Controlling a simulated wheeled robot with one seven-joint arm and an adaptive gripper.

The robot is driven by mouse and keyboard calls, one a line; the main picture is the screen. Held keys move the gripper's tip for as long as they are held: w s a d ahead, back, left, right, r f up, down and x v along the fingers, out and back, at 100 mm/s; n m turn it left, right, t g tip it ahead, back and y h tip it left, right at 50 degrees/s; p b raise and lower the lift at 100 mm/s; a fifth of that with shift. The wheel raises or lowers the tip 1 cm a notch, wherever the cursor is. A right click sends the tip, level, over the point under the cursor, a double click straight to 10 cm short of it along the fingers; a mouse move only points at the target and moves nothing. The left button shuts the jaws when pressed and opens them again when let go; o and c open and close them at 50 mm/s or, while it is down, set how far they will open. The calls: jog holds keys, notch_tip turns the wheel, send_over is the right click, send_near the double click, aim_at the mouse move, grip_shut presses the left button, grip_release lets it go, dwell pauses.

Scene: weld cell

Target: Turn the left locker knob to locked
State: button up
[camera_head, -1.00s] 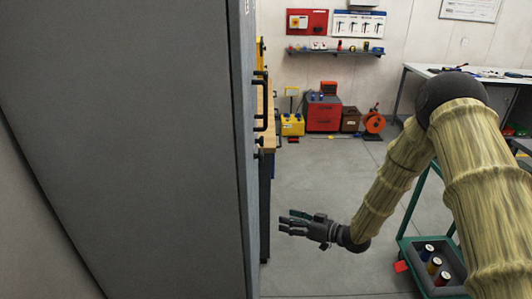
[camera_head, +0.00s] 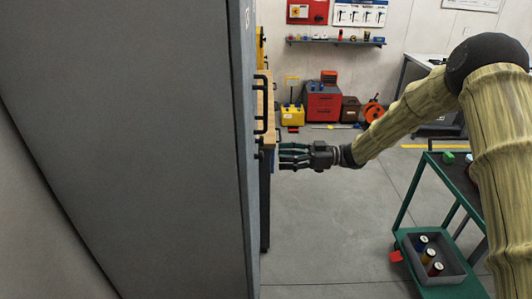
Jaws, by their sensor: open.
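The tall grey locker (camera_head: 130,140) fills the left of the view, seen from its side. Its front is edge-on. A black bar handle (camera_head: 265,104) sticks out from the front edge. A small dark knob (camera_head: 259,154) sticks out just below the handle; its turned position cannot be made out. My gripper (camera_head: 281,156) is open and empty. It points left at the locker front, level with the knob, with its fingertips a little to the knob's right. Whether they touch it cannot be told.
A wooden-topped bench (camera_head: 267,120) stands behind the locker front. A green cart (camera_head: 440,292) holding a grey bin (camera_head: 458,270) of colored cans stands at lower right. Red and yellow equipment (camera_head: 323,103) sits by the back wall. The floor between is clear.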

jog(key=a+p, duration=0.2)
jog(key=a, duration=0.4)
jog(key=shift+a, duration=0.25)
jog(key=c, duration=1)
jog(key=shift+f+n+b, duration=0.1)
jog(key=shift+n+b, duration=0.2)
jog(key=shift+b, duration=0.3)
jog(key=n+b, duration=0.8)
jog(key=b, duration=0.5)
jog(key=n+b, duration=0.9)
jog(key=b, duration=0.5)
jog(key=shift+s+f, duration=0.15)
jog(key=shift+s, duration=0.05)
jog(key=shift+n+b, duration=0.3)
jog(key=shift+b, duration=0.05)
